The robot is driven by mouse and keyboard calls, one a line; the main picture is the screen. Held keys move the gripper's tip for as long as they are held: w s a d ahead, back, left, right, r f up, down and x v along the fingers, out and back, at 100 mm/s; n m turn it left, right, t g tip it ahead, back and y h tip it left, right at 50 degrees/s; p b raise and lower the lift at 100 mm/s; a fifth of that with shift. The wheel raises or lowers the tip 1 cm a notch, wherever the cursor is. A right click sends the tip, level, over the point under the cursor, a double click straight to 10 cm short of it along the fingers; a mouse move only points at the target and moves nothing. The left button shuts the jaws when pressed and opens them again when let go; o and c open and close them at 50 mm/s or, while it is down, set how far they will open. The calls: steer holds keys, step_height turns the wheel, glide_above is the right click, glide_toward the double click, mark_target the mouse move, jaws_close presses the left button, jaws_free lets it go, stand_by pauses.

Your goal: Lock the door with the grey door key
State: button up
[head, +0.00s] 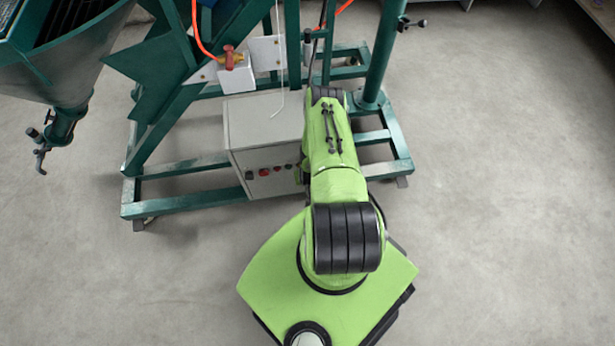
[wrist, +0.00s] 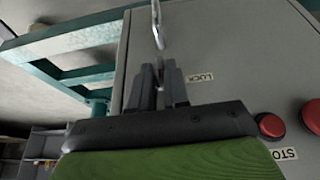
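My gripper (wrist: 160,72) is in front of the grey cabinet door (wrist: 232,45) in the wrist view, close to a label (wrist: 200,77) that seems to read LOCK. Its two dark fingers stand close together with a narrow, dark gap between them. I cannot make out a key there, and the lock itself is hidden behind the fingers. A shiny metal hook-like piece (wrist: 157,25) shows just beyond the fingertips. In the head view the grey cabinet (head: 262,130) stands on the green frame, and my arm hides the gripper.
Red buttons (wrist: 271,125) sit on the cabinet front at the right of the wrist view. A green steel frame (head: 190,165) surrounds the cabinet. A hopper (head: 60,60) with a valve hangs at the left. Bare floor (head: 500,180) is open at the right.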

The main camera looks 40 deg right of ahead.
steer(key=shift+o, duration=0.9)
steer(key=shift+w, duration=0.2)
steer(key=p+v, duration=1.4)
steer(key=v, duration=0.1)
steer(key=shift+s+r+p, duration=0.2)
steer(key=shift+r+p, duration=0.2)
